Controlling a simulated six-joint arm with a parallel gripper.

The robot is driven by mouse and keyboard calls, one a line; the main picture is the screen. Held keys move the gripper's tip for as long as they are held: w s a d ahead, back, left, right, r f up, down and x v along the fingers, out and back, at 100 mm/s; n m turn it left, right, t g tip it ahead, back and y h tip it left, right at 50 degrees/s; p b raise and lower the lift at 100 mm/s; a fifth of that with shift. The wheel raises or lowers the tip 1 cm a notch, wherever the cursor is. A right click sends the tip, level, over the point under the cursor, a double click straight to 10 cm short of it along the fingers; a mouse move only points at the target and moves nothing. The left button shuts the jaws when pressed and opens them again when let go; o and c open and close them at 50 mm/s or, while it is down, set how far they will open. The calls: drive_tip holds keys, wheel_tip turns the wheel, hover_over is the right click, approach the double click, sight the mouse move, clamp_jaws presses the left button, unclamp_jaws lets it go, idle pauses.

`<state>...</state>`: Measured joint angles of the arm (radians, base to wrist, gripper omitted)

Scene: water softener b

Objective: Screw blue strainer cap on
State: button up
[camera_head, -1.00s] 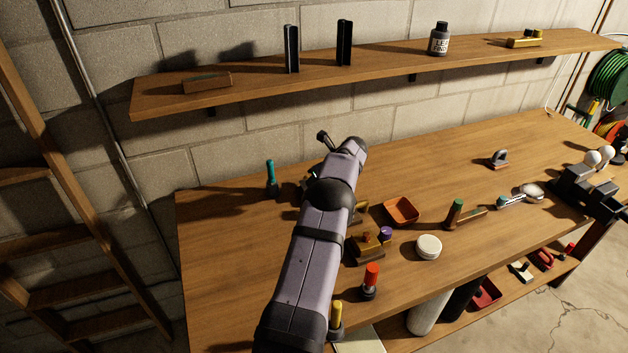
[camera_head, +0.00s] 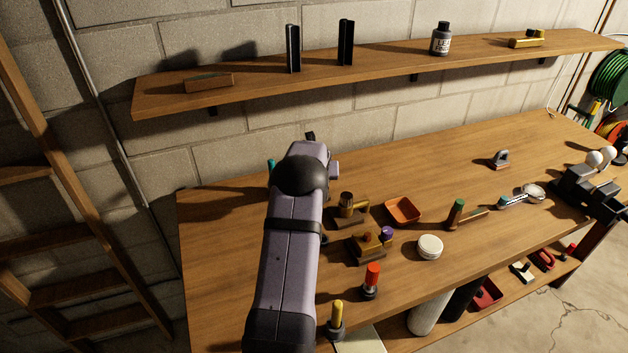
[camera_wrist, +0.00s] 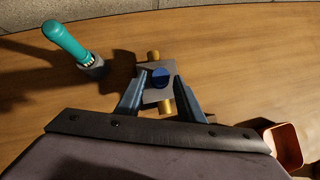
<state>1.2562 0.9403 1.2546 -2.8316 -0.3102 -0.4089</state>
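In the wrist view, a blue round cap (camera_wrist: 161,77) is centred over a grey block (camera_wrist: 153,96), with brass fittings at the block's far (camera_wrist: 153,56) and near (camera_wrist: 166,106) ends. I cannot tell how fully the cap is seated. My gripper (camera_wrist: 158,72) points at the block, with one finger to each side of the cap. The fingers look spread, and I see no clear contact with the cap. In the head view my own arm hides the gripper, the cap and the block.
A teal-handled tool (camera_wrist: 65,38) stands upright in a dark holder, left of the block. An orange tray (camera_head: 403,210), brass parts on wooden stands (camera_head: 347,207), a red-topped tool (camera_head: 372,277) and a white round lid (camera_head: 429,247) lie to the right.

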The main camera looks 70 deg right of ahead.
wheel_tip(320, 180, up, 2)
drive_tip(key=p, duration=0.2)
drive_tip(key=shift+r+p, duration=0.25)
drive_tip(key=shift+p, duration=0.1)
drive_tip(key=shift+f, duration=0.1)
drive_tip(key=n, duration=0.1)
drive_tip(key=n+t+y, duration=0.1)
drive_tip(key=s+n+t, duration=0.1)
drive_tip(key=n, duration=0.1)
drive_tip(key=shift+d+y, duration=0.3)
drive_tip(key=shift+d, duration=0.05)
drive_tip(key=n+y, duration=0.1)
drive_tip(key=n, duration=0.1)
drive_tip(key=n+t+y, duration=0.1)
drive_tip(key=n, duration=0.1)
drive_tip(key=shift+d+t, duration=0.2)
drive_tip(key=shift+t, duration=0.1)
drive_tip(key=shift+f, duration=0.1)
